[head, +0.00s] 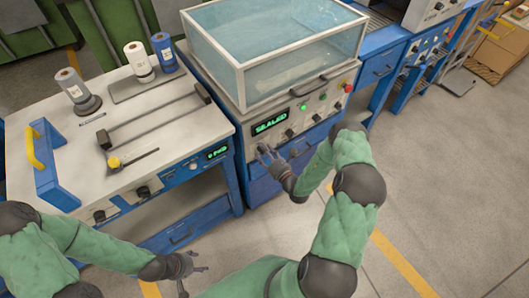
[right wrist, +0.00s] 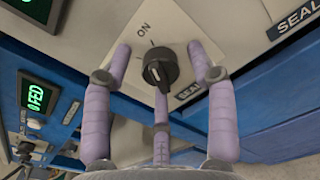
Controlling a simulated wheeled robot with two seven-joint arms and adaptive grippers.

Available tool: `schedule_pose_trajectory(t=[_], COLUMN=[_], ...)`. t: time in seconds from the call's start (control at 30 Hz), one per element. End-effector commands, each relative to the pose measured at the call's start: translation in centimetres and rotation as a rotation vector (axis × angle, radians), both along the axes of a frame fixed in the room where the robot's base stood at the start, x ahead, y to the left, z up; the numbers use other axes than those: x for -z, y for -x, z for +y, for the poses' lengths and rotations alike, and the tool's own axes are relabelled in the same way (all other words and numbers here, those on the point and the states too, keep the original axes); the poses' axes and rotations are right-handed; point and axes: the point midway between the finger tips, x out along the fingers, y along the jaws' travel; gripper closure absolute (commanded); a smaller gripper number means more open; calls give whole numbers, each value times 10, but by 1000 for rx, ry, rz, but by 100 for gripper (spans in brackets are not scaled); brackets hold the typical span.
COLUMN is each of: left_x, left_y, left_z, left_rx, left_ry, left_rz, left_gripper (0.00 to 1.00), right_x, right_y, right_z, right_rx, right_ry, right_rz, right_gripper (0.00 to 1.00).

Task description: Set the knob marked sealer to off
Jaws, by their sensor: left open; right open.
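The sealer knob (right wrist: 160,68) is a black round knob with a white pointer mark, on a pale plate marked "ON" (right wrist: 145,30) in the right wrist view. A dark label beginning "SEAL" (right wrist: 190,91) sits beside it, partly covered by a finger. No "OFF" mark is visible. My right gripper (head: 265,152) is open at the left of the sealing machine's front panel; its lilac-grey fingers stand spread around the knob, and contact cannot be told. The hand hides this knob in the head view. My left gripper (head: 189,269) is open and empty, low in front of the left bench.
The sealing machine has a glass tank (head: 275,45), a green "SEALED" display (head: 270,123), another black knob (head: 290,133) and a red button (head: 348,87). The left bench (head: 120,110) carries rolls, a bar and its own knobs. Grey floor is clear at right.

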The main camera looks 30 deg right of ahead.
Motion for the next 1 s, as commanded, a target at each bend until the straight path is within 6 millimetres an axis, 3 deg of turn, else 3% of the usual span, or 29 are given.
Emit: schedule_pose_trajectory(t=[0.2,0.4,0.73,1.0], left_x=[0,0,-2,-9], left_y=[0,0,0,0], left_z=[0,0,0,0], left_rx=[0,0,0,0], left_ry=[0,0,0,0], left_rz=[0,0,0,0], left_gripper=[42,42,42,42], right_x=[0,0,-1,-2], right_y=[0,0,0,0], right_z=[0,0,-1,-1], right_rx=[0,0,1,2], right_ry=[0,0,26,168], right_rz=[0,0,-4,-16], right_gripper=[45,98,98,98])
